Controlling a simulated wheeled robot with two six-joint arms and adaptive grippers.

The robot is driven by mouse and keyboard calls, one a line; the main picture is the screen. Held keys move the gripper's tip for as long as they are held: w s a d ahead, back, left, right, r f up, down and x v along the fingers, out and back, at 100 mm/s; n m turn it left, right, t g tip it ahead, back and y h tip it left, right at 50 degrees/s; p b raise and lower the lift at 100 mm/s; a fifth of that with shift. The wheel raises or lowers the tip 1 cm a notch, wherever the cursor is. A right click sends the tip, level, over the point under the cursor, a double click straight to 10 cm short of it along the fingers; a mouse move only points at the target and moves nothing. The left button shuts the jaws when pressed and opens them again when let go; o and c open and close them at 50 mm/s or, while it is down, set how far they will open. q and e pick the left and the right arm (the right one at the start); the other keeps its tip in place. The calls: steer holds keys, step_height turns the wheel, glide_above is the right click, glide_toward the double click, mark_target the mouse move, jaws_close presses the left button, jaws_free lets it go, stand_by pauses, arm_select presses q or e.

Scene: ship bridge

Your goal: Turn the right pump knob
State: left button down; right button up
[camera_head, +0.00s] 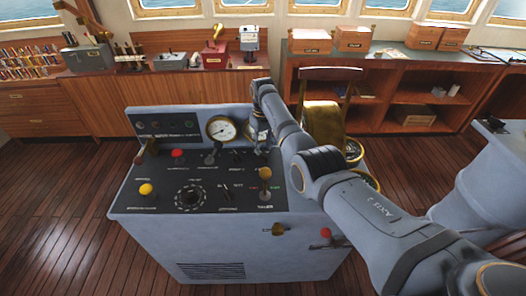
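A grey console (180,240) with a black sloped panel stands in front of me. Small dark knobs (237,157) sit in the panel's upper right area, below the round white gauge (222,129). Their labels are too small to read, so I cannot tell which is the right pump knob. My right arm reaches in from the lower right across the console's right side. My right gripper (258,132) points down just right of the gauge, above the panel's upper right part. Its fingers are small and partly hidden, and any contact is unclear. My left gripper is out of view.
The panel also carries a yellow button (146,189), a red button (178,154), a large round dial (189,198) and a brass-topped lever (265,184). A brass telegraph (324,125) stands right of the gripper. Wooden cabinets (110,110) line the back; floor at left is clear.

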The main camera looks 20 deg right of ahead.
mark_target(262, 154)
step_height(262, 154, up, 8)
steer(key=shift+r, duration=0.25)
steer(key=shift+a, duration=0.15)
